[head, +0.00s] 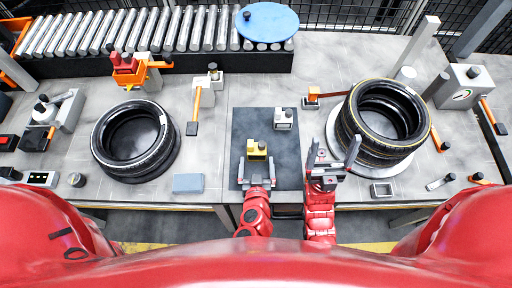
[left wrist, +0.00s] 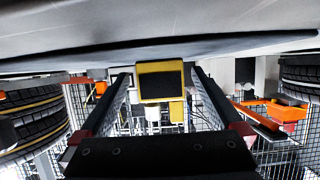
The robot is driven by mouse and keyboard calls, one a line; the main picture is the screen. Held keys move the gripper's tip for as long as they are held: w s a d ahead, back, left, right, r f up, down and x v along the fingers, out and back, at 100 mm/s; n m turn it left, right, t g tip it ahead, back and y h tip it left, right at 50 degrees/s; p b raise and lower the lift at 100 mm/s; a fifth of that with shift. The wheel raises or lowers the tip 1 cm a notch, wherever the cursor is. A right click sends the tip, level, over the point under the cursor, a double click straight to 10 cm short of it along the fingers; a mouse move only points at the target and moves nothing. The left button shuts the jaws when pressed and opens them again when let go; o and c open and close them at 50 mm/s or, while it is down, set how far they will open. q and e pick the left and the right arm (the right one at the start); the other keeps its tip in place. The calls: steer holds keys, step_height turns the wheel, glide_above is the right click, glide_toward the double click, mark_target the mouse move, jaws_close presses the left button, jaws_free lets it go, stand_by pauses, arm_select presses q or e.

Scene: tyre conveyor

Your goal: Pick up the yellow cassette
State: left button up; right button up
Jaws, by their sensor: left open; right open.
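The yellow cassette (head: 257,151) stands on the dark mat (head: 238,122) in the middle of the table. My left gripper (head: 257,168) is open, with its two fingers just in front of the cassette in the head view. In the left wrist view the yellow cassette (left wrist: 161,82), with a dark face, shows between the far ends of the left gripper's (left wrist: 165,88) spread fingers. I cannot tell whether the fingers touch it. My right gripper (head: 333,155) is open and empty, to the right of the mat and close to the right tyre stack.
A white-grey cassette (head: 283,118) stands on the mat behind the yellow one. Tyres lie at left (head: 133,140) and right (head: 384,118). A roller conveyor (head: 150,32) with a blue disc (head: 267,22) runs along the back. A blue-grey box (head: 188,183) lies left of the mat.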

arm_select(q)
steer(key=shift+x, duration=0.95)
steer(key=shift+s, duration=0.1)
steer(key=c, duration=1.5)
steer(key=shift+c, duration=0.2)
steer(key=shift+r, duration=0.15)
steer(key=shift+r, duration=0.55)
steer(key=shift+s+d+r+b, duration=0.1)
steer(key=shift+r+b, duration=0.2)
steer(key=shift+r, duration=0.2)
steer(key=shift+s+d+r+b, duration=0.15)
steer(key=shift+r+b, duration=0.15)
steer(key=shift+r, duration=0.2)
steer(key=s+b, duration=0.2)
steer(key=s, duration=0.3)
steer(key=shift+s+a, duration=0.15)
steer(key=s+f+v, duration=0.1)
steer(key=f+v, duration=0.1)
steer(key=v, duration=0.8)
steer(key=shift+a, duration=0.15)
